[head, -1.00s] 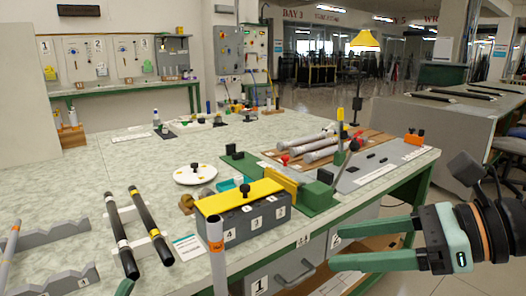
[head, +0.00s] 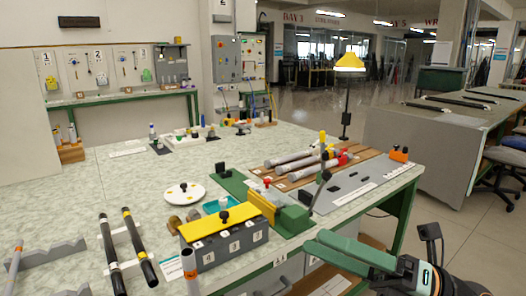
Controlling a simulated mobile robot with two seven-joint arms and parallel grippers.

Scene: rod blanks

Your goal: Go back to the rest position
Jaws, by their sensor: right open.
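My right gripper (head: 314,244) is at the lower right in the head view, in front of the table's near right edge. It is open, seen nearly edge-on, with its green fingers pointing left. Nothing shows between the fingers. My left gripper is not in view. Two black rods with coloured bands (head: 140,250) lie on white supports at the lower left. Several grey rods (head: 292,159) lie on a brown wooden board (head: 371,162).
A grey numbered block with a yellow top (head: 235,246) stands near the front edge, left of the gripper. A green and yellow fixture (head: 292,218) sits close behind the gripper.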

